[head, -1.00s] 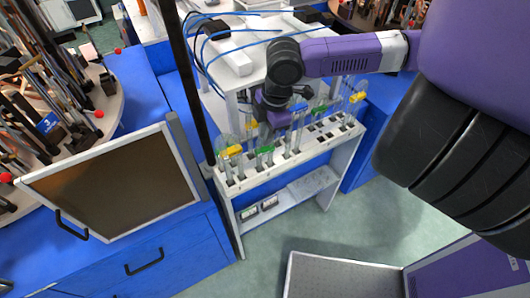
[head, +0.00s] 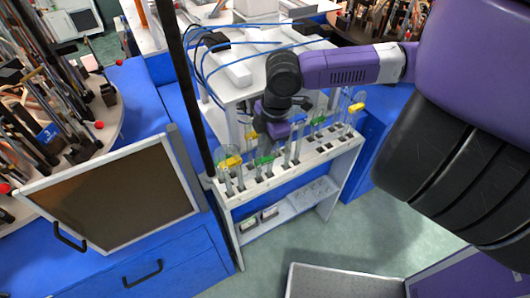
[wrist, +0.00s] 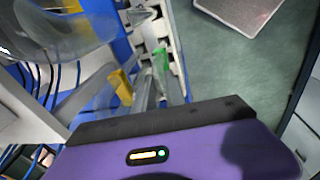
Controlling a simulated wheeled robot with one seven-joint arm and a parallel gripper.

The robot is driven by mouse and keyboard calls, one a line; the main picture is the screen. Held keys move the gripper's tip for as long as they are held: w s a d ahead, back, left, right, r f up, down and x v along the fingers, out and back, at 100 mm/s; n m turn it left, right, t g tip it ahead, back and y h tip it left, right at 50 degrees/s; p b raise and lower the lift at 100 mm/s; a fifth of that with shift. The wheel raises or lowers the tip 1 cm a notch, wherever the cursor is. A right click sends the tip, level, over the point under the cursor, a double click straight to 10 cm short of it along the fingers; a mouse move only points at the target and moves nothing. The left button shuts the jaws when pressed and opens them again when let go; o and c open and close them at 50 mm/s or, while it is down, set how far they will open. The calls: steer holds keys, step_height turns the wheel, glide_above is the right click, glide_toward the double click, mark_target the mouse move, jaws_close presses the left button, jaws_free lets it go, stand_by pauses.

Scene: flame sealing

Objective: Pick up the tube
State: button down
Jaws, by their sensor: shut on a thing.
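My gripper (head: 272,130) is down at the back of the white rack (head: 335,150), among the glass tubes, and is shut on a tube. The fingers and the gripped part are mostly hidden in the head view. In the wrist view, a large clear tube (wrist: 62,35) fills the top left, very close to the camera; I cannot tell if it is the held one. Other clear tubes stand in the rack's holes, with yellow (head: 230,162) and green (head: 264,160) clips. A yellow clip (wrist: 120,87) and a green clip (wrist: 161,60) also show in the wrist view.
A white table (head: 235,85) with blue cables stands behind the rack. A framed dark panel (head: 115,195) and blue cabinets (head: 150,258) are at the left. A black pole (head: 188,80) rises beside the rack's left end.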

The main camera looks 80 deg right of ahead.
step_height(320, 180, up, 20)
steer(key=b, duration=0.1)
stand_by(0.5)
stand_by(1.0)
